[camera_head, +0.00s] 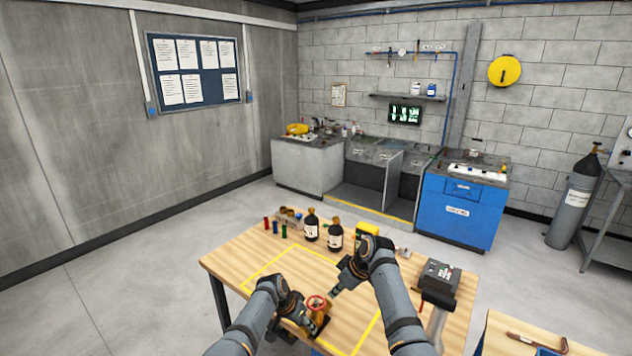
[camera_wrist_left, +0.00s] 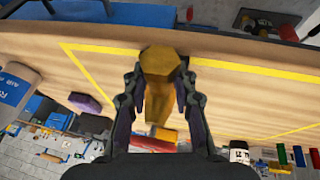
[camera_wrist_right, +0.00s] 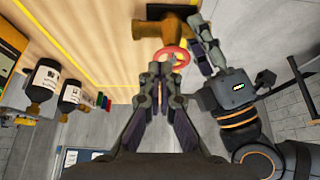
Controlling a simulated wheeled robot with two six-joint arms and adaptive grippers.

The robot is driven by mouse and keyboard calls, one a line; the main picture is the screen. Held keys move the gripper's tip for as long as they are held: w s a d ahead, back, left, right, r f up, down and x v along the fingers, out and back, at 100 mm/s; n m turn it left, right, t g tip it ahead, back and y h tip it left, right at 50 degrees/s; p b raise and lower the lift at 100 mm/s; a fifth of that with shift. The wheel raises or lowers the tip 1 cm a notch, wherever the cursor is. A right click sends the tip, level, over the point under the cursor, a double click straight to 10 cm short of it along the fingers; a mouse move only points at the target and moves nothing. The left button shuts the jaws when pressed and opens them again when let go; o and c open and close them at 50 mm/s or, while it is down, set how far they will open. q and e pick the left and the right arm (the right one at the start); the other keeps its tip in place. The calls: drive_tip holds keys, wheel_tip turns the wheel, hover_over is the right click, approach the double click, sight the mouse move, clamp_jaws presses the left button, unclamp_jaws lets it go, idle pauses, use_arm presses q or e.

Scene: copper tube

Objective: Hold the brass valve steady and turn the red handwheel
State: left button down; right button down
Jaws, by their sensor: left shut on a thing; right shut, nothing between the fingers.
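The brass valve (camera_head: 321,325) is at the front of the wooden table, with the red handwheel (camera_head: 317,302) on it facing up. My left gripper (camera_head: 304,317) is shut on the valve body from the left. In the left wrist view the brass body (camera_wrist_left: 160,68) sits between its two fingers; the handwheel is hidden there. My right gripper (camera_head: 334,292) is shut and empty, its tips just beside the handwheel. In the right wrist view its closed tips (camera_wrist_right: 161,70) lie at the red rim (camera_wrist_right: 173,56); I cannot tell whether they touch it.
Dark bottles (camera_head: 311,228) and small coloured cylinders (camera_head: 275,227) stand at the table's back. A yellow box (camera_head: 366,231) is behind my right arm, and a dark grey device (camera_head: 440,275) stands to the right. Yellow tape (camera_head: 262,270) outlines a mostly clear area around the valve.

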sight(316, 304)
drive_tip(key=shift+r, duration=0.55)
drive_tip(key=s+a+f, duration=0.2)
drive_tip(key=s+f, duration=0.1)
drive_tip(key=f, duration=0.3)
drive_tip(key=shift+a, duration=0.25)
drive_tip(key=shift+w+a, duration=0.1)
drive_tip(key=shift+w, duration=0.15)
idle(0.8)
drive_tip(key=shift+w+d, duration=0.15)
drive_tip(key=shift+d, duration=0.05)
drive_tip(key=shift+w+d, duration=0.25)
drive_tip(key=shift+d, duration=0.05)
